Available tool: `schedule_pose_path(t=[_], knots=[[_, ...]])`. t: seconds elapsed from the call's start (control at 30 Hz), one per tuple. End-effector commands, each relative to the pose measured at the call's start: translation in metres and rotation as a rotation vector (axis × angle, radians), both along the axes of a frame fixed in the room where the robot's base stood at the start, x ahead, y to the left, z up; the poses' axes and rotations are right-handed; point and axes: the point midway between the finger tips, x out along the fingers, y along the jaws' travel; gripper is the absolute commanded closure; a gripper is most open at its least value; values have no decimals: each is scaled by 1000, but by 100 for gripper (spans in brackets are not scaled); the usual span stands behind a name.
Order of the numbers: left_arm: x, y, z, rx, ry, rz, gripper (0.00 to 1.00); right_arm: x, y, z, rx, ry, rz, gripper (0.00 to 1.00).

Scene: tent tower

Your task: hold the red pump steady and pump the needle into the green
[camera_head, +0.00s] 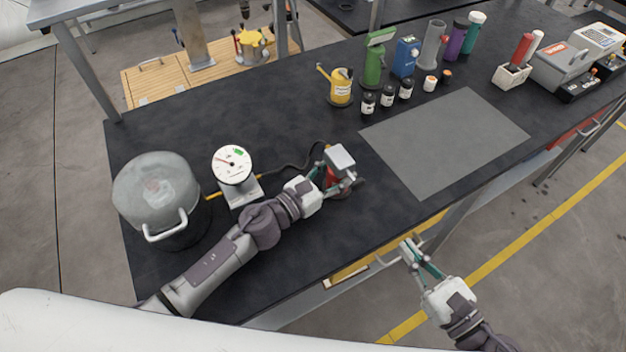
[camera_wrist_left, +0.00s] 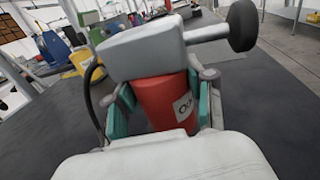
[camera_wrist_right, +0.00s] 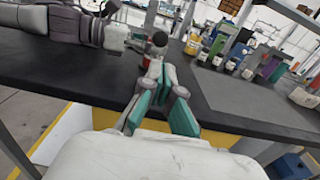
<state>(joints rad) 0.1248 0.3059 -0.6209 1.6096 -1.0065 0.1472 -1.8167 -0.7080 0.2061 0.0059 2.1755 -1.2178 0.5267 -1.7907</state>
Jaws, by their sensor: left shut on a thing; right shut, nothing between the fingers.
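The red pump (camera_head: 332,177) stands on the black bench, with a grey head (camera_head: 341,157). In the left wrist view its red body (camera_wrist_left: 163,103) sits between the green finger pads, and a lever with a black knob (camera_wrist_left: 242,25) sticks out to the right. My left gripper (camera_head: 337,184) is shut around the body. The round gauge (camera_head: 232,164) beside it has a white face, a small green mark at upper right and a red needle that looks outside the green. My right gripper (camera_head: 410,250) is shut and empty, off the bench's front edge, apart from the pump.
A grey lidded pot (camera_head: 157,195) stands left of the gauge. A dark hose runs from the pump toward the gauge. A grey mat (camera_head: 445,142) lies to the right and is bare. A yellow can (camera_head: 341,88), a green bottle (camera_head: 375,62) and several small jars stand behind.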

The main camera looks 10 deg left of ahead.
Motion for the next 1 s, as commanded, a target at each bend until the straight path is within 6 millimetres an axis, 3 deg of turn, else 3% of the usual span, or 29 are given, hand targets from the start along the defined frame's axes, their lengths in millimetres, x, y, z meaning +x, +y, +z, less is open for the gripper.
schedule_pose_path(t=[0.47, 1.0], knots=[[0, 0, 0, -1, -1, -1, 100, 5, 3, 1, 0, -3, 1, 100], [0, 0, 0, -1, -1, -1, 100, 90, 65, 1, 0, -5, -1, 100]])
